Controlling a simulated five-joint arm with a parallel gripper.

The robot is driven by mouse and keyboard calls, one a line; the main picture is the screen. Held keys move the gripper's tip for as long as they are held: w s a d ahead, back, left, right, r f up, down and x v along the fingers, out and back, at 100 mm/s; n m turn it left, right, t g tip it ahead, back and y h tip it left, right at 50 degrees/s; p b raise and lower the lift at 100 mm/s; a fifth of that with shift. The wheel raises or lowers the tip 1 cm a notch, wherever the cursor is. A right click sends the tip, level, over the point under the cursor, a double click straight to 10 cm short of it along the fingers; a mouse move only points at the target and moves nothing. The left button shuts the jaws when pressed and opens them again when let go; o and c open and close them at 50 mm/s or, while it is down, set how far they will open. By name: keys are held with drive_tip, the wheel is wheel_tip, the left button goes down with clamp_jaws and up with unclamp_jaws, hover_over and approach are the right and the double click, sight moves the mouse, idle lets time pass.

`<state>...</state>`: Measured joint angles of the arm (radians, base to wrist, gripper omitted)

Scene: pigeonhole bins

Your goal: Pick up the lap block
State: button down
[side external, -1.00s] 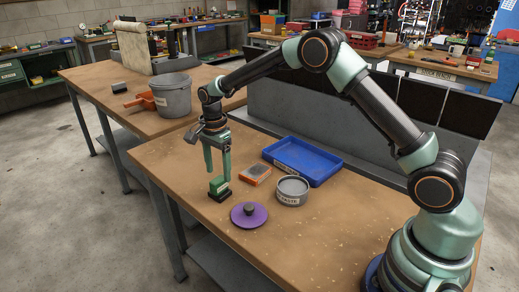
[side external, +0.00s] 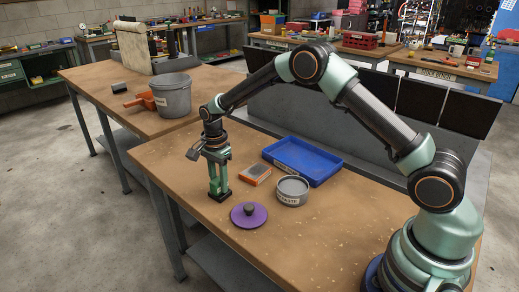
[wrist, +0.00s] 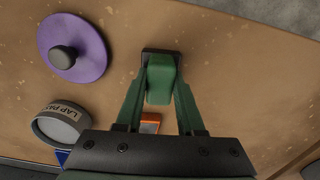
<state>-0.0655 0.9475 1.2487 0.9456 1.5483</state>
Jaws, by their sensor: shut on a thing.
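The lap block (side external: 219,196) is a small green block on a dark base, standing upright on the wooden bench near its front left edge. In the wrist view the lap block (wrist: 160,82) lies between the two green fingers. My gripper (side external: 218,181) points down over it, with its fingers closed against the block's sides; it also shows in the wrist view (wrist: 160,70). The base appears to rest on the bench top.
A purple disc with a dark knob (side external: 248,216) lies in front of the block. A round labelled tin (side external: 292,192), an orange box (side external: 255,176) and a blue tray (side external: 302,163) stand to the right. The bench's front right is clear.

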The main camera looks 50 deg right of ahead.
sight(218, 179)
drive_tip(key=shift+r, duration=0.1)
wheel_tip(218, 179, up, 20)
idle(0.5)
drive_tip(key=c, duration=1.1)
unclamp_jaws()
clamp_jaws()
drive_tip(key=s+d+f, duration=0.5)
drive_tip(key=s+d, duration=0.2)
drive_tip(key=s, duration=0.1)
drive_tip(key=s+d+f, duration=0.5)
drive_tip(key=s+d, duration=0.2)
drive_tip(key=s, duration=0.1)
drive_tip(key=shift+f, duration=2.45)
